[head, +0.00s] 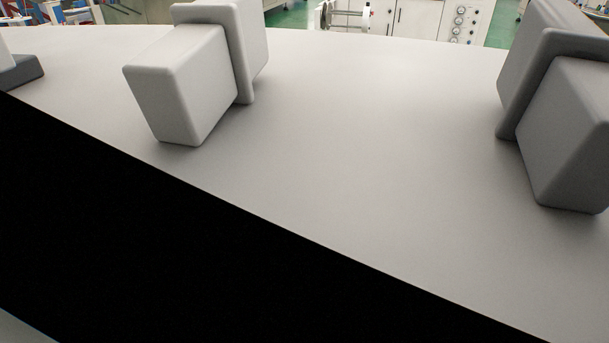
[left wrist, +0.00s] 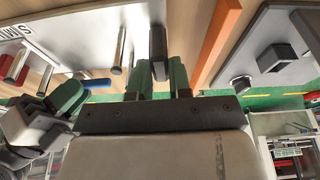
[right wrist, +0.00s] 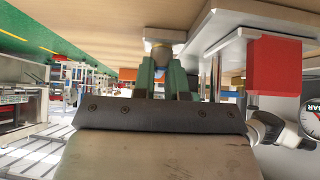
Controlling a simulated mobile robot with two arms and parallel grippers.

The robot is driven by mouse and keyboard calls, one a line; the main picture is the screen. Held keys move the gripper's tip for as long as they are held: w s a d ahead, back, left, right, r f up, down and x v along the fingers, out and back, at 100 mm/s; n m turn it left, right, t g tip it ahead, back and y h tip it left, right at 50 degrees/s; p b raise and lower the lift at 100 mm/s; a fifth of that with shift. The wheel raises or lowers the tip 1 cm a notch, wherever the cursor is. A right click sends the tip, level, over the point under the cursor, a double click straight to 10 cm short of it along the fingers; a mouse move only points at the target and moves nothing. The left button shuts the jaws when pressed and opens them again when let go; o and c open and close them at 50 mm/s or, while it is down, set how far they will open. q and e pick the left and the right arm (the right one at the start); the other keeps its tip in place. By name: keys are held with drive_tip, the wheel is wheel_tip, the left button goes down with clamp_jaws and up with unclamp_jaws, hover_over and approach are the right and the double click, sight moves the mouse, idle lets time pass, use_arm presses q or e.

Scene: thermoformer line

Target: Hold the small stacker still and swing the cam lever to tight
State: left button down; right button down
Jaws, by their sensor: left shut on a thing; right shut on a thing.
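The head view shows neither gripper. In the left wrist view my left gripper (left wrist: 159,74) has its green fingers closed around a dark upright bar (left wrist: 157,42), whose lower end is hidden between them. In the right wrist view my right gripper (right wrist: 161,72) has its green fingers closed on a small part under a grey round piece (right wrist: 164,36), mostly hidden by the fingers. A light grey block-like body (right wrist: 238,22) is beside it. I cannot tell which held part belongs to the stacker and which is the cam lever, nor the lever's position.
Metal pins (left wrist: 121,50) stand on a white panel near the left gripper. An orange strip (left wrist: 217,40) and a plate with dark blocks (left wrist: 277,57) are to its right. A pale surface (head: 350,130) fills the head view.

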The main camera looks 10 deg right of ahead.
idle(0.6)
drive_tip(key=shift+m+t+h, duration=0.5)
drive_tip(key=shift+m+t, duration=0.4)
drive_tip(key=shift+m, duration=0.6)
